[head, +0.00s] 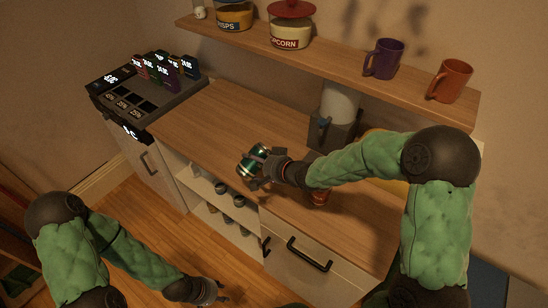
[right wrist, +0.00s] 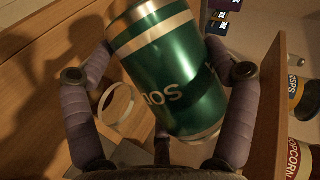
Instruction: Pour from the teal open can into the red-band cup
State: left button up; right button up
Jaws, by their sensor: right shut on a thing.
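The teal can (head: 256,158) is held tilted above the counter by my right gripper (head: 262,168). In the right wrist view the can (right wrist: 170,75) sits between both fingers, its lettering upside down; its opening is not clear. A red object (head: 320,197), perhaps the red-band cup, stands on the counter under my right forearm, which partly hides it. A pale round rim (right wrist: 117,106) shows beside the can in the right wrist view; I cannot tell what it belongs to. My left gripper (head: 219,291) hangs low at the bottom, its fingers too small to read.
A wooden counter (head: 205,112) has clear room at left. A dispenser console (head: 135,95) stands at its far left end. A wall shelf (head: 340,65) holds jars, a purple mug (head: 384,58) and an orange mug (head: 450,81). A grey machine (head: 334,128) stands behind my right arm.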

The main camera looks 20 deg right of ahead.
aim_at(261, 155)
jog(key=shift+r+m+y+p, duration=0.35)
jog(key=shift+m+y+p, duration=0.05)
jog(key=shift+p, duration=0.75)
jog(key=shift+f+m+y+p, duration=0.35)
jog(key=shift+m+y+p, duration=0.15)
jog(key=shift+p, duration=0.15)
jog(key=shift+w+d+r+m+y+p, duration=0.15)
jog(key=shift+d+r+m+y+p, duration=0.3)
jog(key=shift+p, duration=2.15)
jog(key=shift+g, duration=0.3)
jog(key=shift+r+m+y+p, duration=0.25)
jog(key=shift+m+y+p, duration=0.1)
jog(key=shift+p, duration=0.55)
jog(key=shift+d+r+m+y+p, duration=0.1)
jog(key=shift+r+m+y+p, duration=0.35)
jog(key=shift+p, duration=0.9)
jog(key=shift+w+d+r+m+y+p, duration=0.15)
jog(key=shift+r+m+y+p, duration=0.3)
jog(key=shift+m+p, duration=0.45)
